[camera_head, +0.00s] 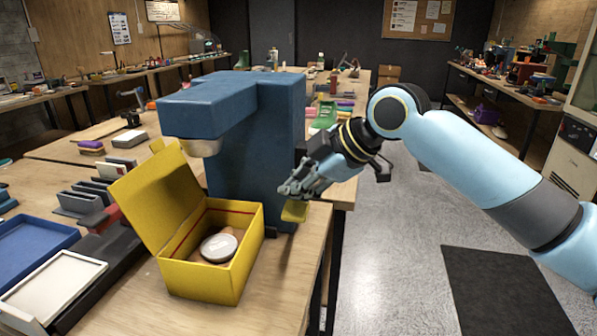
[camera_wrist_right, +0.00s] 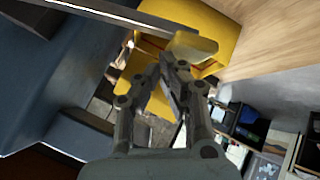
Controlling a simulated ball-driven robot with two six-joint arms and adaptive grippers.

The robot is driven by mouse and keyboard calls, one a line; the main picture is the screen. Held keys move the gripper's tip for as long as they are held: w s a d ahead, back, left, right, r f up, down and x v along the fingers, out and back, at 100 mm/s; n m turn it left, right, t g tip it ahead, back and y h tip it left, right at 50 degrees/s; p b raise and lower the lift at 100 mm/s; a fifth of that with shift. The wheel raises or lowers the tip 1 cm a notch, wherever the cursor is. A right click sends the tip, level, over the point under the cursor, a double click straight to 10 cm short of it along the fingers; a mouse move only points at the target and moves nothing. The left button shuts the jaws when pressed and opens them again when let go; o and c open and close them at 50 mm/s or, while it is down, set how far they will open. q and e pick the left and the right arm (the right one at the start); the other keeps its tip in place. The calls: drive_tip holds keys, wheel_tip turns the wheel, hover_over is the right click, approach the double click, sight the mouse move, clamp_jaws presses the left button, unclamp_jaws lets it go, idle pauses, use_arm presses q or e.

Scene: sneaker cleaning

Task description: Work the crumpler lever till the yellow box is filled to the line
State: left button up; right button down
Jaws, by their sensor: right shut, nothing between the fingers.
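The blue crumpler (camera_head: 255,140) stands on the wooden bench, its grey outlet (camera_head: 198,147) over the back of the yellow box. The yellow box (camera_head: 215,282) has its lid raised. A red line runs around its inside wall, and a pale round thing lies on brown material low inside, below the line. A yellow lever grip (camera_head: 294,211) shows at the machine's right side. My right gripper (camera_head: 287,190) is shut and empty just above that grip; contact is unclear. In the right wrist view its fingertips (camera_wrist_right: 172,62) point toward the yellow grip (camera_wrist_right: 194,46) and the box. My left gripper is out of view.
A white tray (camera_head: 52,291), a blue tray (camera_head: 30,250) and several grey upright holders lie left of the box. The bench's right edge is close to the lever. Grey floor (camera_head: 400,240) is clear to the right, with a dark mat (camera_head: 505,295).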

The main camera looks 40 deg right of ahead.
drive_tip(key=shift+w+d+r+p, duration=0.1)
drive_tip(key=shift+d+r+p, duration=0.05)
drive_tip(key=shift+r+p, duration=2.35)
drive_tip(key=shift+r, duration=0.25)
wheel_tip(320, 180, up, 5)
drive_tip(key=p, duration=0.4)
drive_tip(key=shift+w+d+f, duration=0.1)
drive_tip(key=shift+f, duration=0.05)
